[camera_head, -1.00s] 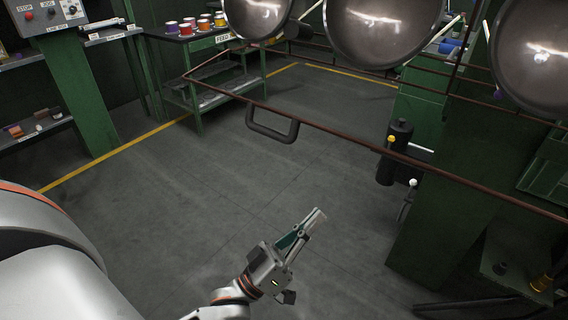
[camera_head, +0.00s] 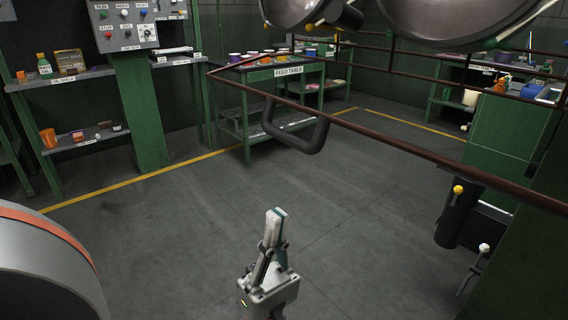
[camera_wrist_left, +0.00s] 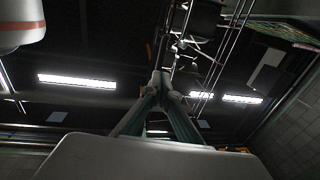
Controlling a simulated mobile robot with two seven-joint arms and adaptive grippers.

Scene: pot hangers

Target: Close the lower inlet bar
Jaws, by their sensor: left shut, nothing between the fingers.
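The lower inlet bar (camera_head: 400,152) is a thin brown rail that slants across the head view from upper left to lower right. A dark, loop-shaped handle (camera_head: 297,148) hangs from it left of its middle. My left gripper (camera_head: 277,213) is shut and empty, fingers pointing up, below the handle in the picture and apart from it. In the left wrist view its fingertips (camera_wrist_left: 160,76) meet against the dark ceiling. My right gripper is not in view.
Large metal pans (camera_head: 450,20) hang at the top. A feed table (camera_head: 285,72) with coloured tins stands behind the bar. A control panel (camera_head: 125,24) and shelves are at the left. A dark cylinder with a yellow knob (camera_head: 457,190) is at the right. The floor between is clear.

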